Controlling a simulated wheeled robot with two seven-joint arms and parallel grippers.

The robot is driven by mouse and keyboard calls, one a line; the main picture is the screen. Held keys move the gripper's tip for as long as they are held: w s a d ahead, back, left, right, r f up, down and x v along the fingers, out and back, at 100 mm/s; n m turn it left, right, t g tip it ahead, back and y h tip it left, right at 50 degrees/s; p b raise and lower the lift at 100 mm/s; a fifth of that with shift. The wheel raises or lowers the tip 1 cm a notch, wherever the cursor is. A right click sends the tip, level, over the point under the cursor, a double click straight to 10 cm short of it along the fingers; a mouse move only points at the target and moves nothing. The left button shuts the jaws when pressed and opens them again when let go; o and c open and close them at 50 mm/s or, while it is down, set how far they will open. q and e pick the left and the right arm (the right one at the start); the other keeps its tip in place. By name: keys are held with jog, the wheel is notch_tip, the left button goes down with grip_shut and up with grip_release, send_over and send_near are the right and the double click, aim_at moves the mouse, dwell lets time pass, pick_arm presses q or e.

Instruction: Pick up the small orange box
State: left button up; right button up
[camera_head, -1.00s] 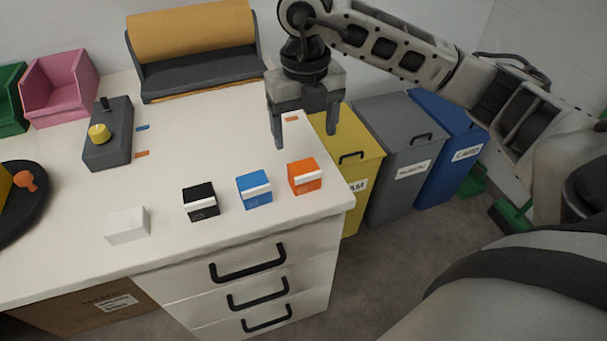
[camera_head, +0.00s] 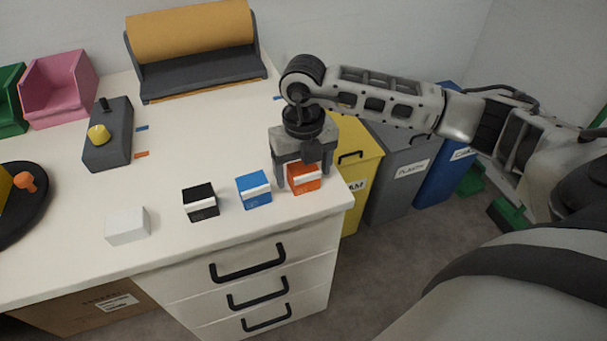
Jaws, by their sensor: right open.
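The small orange box (camera_head: 305,184) with a white band stands on the white table near its right front corner. My right gripper (camera_head: 303,183) points down over it and is open. One finger shows at the box's left side and the other at its right rear; the gripper body hides the box's upper back part. I cannot tell whether the fingers touch the box. My left gripper is not in view.
A blue box (camera_head: 254,190) stands close left of the orange one, then a black box (camera_head: 201,203) and a white box (camera_head: 127,226). A grey control box (camera_head: 108,140) lies further left. Yellow, grey and blue bins stand beyond the table's right edge.

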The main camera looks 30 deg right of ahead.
jog(key=c, duration=1)
jog(key=shift+r, duration=0.2)
